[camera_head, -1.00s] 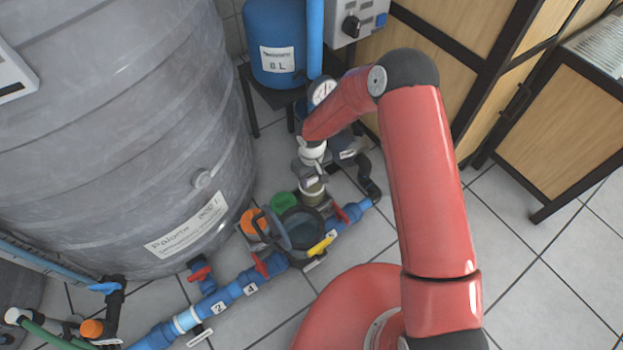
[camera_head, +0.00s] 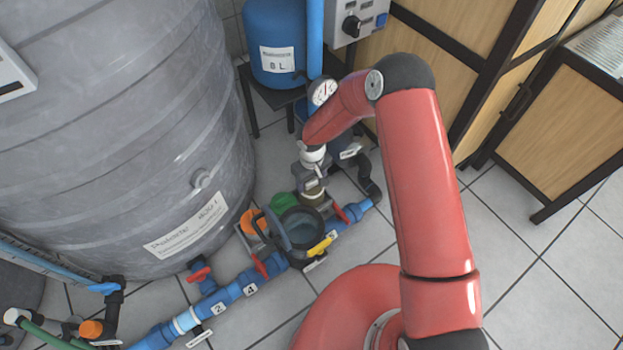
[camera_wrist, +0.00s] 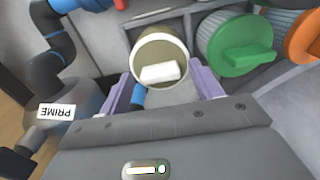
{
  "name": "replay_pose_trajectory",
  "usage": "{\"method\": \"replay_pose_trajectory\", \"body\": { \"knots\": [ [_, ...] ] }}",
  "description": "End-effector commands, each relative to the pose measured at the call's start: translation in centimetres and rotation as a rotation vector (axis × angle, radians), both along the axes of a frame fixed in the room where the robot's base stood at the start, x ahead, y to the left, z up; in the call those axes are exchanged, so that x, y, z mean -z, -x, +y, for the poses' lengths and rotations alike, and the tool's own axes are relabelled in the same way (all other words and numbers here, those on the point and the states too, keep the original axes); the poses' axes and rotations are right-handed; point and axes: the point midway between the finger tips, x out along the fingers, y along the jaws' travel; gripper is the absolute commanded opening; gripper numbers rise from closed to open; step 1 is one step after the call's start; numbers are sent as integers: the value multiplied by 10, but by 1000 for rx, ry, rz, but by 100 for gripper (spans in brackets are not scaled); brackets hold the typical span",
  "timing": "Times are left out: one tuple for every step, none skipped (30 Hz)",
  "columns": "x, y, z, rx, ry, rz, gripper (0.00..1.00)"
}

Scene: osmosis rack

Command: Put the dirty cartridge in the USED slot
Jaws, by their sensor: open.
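A dull khaki-brown round cartridge (camera_wrist: 160,45) with a white grip on its end stands in a grey rack (camera_wrist: 155,16) in the wrist view. It looks like the dirty one. In the head view the cartridge (camera_head: 312,196) shows just below my gripper (camera_head: 313,180). In the wrist view my gripper (camera_wrist: 160,68) is open, its two purple fingers apart on either side of the white grip. I cannot tell whether they touch it. No USED label is readable in either view.
A green-capped cartridge (camera_wrist: 240,45) and an orange-capped one (camera_wrist: 303,38) stand beside the khaki one. An open dark housing (camera_head: 302,228) sits in front, on blue pipes with red and yellow valve handles. A big grey tank (camera_head: 110,130) stands left; a PRIME-labelled pump (camera_wrist: 60,105) is close by.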

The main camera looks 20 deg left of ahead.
Motion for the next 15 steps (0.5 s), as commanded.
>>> {"method": "replay_pose_trajectory", "body": {
  "knots": [
    [-6, 0, 0, 0, 0, -1, 65],
    [-10, -1, 0, 1, -1, -2, 65],
    [-16, -1, 0, 1, -1, -2, 65],
    [-21, -1, 0, 0, 0, -3, 65],
    [-28, -1, 0, 0, -1, -3, 65],
    [-36, -1, 0, 1, -1, -3, 65],
    [-43, -2, 0, 2, -2, -4, 65],
    [-50, -2, 0, 1, -1, -3, 65],
    [-60, -1, 0, 1, -2, -4, 65],
    [-66, -1, 0, 1, -2, -3, 65],
    [-73, -1, 0, 1, -1, -3, 65],
    [-81, -1, 0, 0, -1, -3, 65],
    [-86, -1, 0, 1, -2, -3, 65],
    [-92, -1, 0, 1, -1, -3, 65],
    [-98, -1, 0, 1, 0, -3, 65]
  ]
}}
